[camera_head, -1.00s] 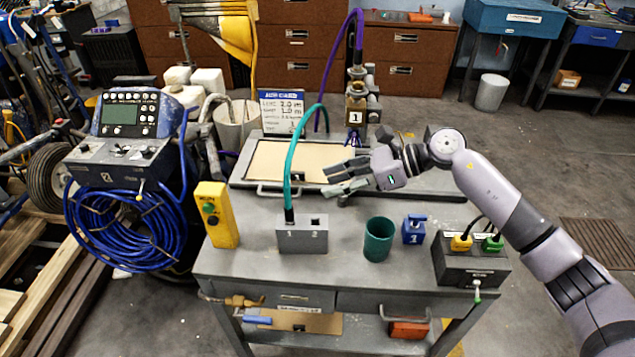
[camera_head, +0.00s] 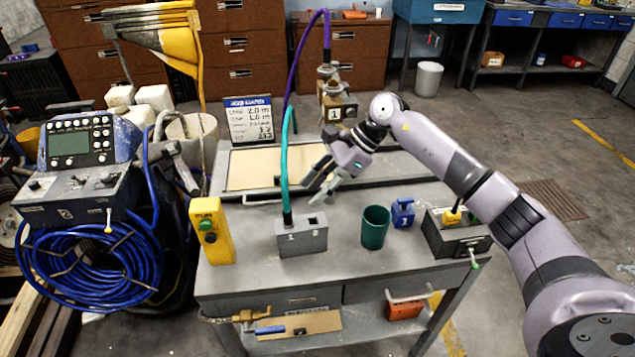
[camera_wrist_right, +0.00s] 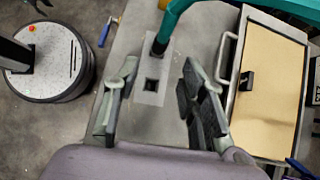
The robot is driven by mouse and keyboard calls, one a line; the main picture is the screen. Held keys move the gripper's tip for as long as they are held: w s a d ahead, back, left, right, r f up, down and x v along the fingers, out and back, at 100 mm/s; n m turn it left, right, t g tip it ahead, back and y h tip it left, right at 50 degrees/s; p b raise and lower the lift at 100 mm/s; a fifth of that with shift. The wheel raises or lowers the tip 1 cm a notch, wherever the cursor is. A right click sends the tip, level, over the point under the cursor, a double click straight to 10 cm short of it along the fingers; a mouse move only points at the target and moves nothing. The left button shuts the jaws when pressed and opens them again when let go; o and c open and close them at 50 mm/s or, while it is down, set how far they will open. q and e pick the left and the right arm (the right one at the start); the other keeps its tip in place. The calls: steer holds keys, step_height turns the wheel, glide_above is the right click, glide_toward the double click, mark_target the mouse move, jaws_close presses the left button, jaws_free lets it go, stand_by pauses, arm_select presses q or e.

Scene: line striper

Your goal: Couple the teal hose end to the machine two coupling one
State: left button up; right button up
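The teal hose (camera_head: 285,160) stands upright, its dark end (camera_head: 287,217) in hole 1 of the grey holder block (camera_head: 302,241); hole 2 is empty. The hose also shows in the right wrist view (camera_wrist_right: 172,24), with the block (camera_wrist_right: 150,92) below it. My right gripper (camera_head: 318,186) is open and empty, behind and right of the hose, tilted down. In the wrist view its fingers (camera_wrist_right: 160,68) are spread above the block, apart from the hose. Machine two (camera_head: 68,198), marked 2, stands left of the table; I cannot make out its coupling one. My left gripper is not in view.
A yellow control box (camera_head: 211,232) stands left of the block. A green cup (camera_head: 375,227), a blue part marked 1 (camera_head: 402,212) and a dark box (camera_head: 455,235) stand right. A purple hose (camera_head: 292,75) runs to a brass fitting marked 1 (camera_head: 335,113) behind.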

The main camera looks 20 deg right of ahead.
steer(key=x, duration=0.3)
steer(key=shift+a+f, duration=0.15)
steer(key=shift+a, duration=0.3)
steer(key=b+x, duration=0.2)
steer(key=x, duration=0.1)
steer(key=shift+d, duration=0.15)
steer(key=shift+w+a+f+b, duration=0.15)
steer(key=shift+a+f+b, duration=0.25)
steer(key=shift+b, duration=0.2)
steer(key=shift+a+f, duration=0.1)
arm_select(q)
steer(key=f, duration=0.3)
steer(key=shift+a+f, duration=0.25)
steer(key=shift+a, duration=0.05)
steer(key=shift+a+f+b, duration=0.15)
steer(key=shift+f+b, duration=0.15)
steer(key=shift+b, duration=0.1)
arm_select(e)
jaws_close()
